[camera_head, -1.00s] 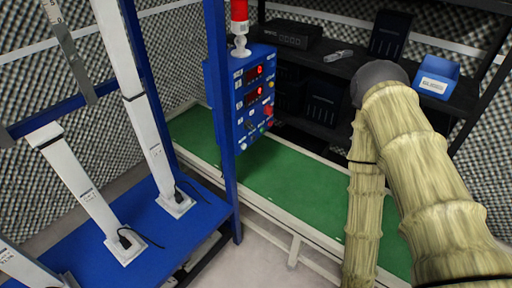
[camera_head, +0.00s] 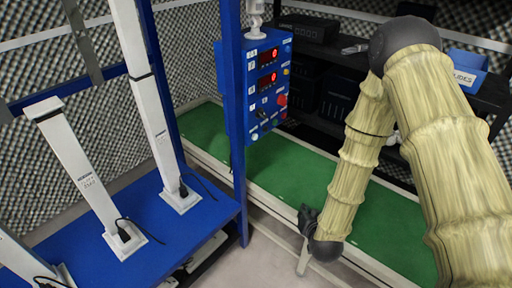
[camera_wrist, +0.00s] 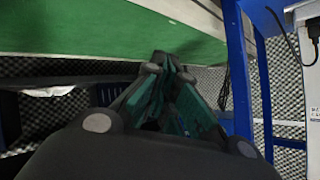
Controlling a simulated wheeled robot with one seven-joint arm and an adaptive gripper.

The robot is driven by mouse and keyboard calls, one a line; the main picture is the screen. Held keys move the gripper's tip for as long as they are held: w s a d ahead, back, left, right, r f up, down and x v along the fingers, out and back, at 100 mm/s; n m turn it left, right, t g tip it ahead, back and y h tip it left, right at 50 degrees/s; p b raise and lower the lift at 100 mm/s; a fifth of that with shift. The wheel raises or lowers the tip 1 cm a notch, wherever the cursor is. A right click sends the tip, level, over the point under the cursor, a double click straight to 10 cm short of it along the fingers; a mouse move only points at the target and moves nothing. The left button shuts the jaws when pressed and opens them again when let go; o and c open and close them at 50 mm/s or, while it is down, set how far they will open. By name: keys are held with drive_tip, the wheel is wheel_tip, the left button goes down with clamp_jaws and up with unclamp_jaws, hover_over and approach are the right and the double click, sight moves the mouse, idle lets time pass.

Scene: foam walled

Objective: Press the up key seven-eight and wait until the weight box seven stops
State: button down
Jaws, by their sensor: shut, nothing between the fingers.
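The blue control box (camera_head: 266,82) hangs on a blue post in the head view. It has two lit red displays, a red knob and several small keys; their labels are too small to read, so I cannot pick out the up key seven-eight. I cannot tell which thing is weight box seven. My gripper (camera_head: 308,220) is below and right of the control box, in front of the green conveyor and apart from the box. In the wrist view my gripper (camera_wrist: 172,62) has its dark fingers together and empty, with the green surface behind.
White upright columns (camera_head: 85,175) with black cables stand on a blue platform (camera_head: 195,222) at the left. A green conveyor (camera_head: 280,175) with a pale rim runs behind my arm. A dark shelf with a blue bin (camera_head: 468,68) is at the back right.

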sight(255, 137)
drive_tip(key=w+a+r+m+t+b, duration=0.1)
drive_tip(key=w+a+r+t+b, duration=0.2)
drive_tip(key=w+r, duration=0.3)
drive_tip(key=w+a+r+m+t+y+b, duration=0.1)
drive_tip(key=w+a+r+t+b, duration=0.2)
drive_tip(key=w+r, duration=0.4)
wheel_tip(255, 137, up, 3)
drive_tip(key=shift+w+a+f+m+t, duration=0.1)
drive_tip(key=shift+w+a+m+t, duration=0.2)
drive_tip(key=shift+a+t, duration=0.6)
drive_tip(key=shift+d, duration=0.1)
drive_tip(key=w+a, duration=0.5)
drive_tip(key=a, duration=0.2)
drive_tip(key=shift+b, duration=0.4)
drive_tip(key=shift+w+a, duration=0.1)
drive_tip(key=shift+w, duration=0.05)
drive_tip(key=shift+w+a, duration=0.1)
drive_tip(key=shift+a, duration=0.1)
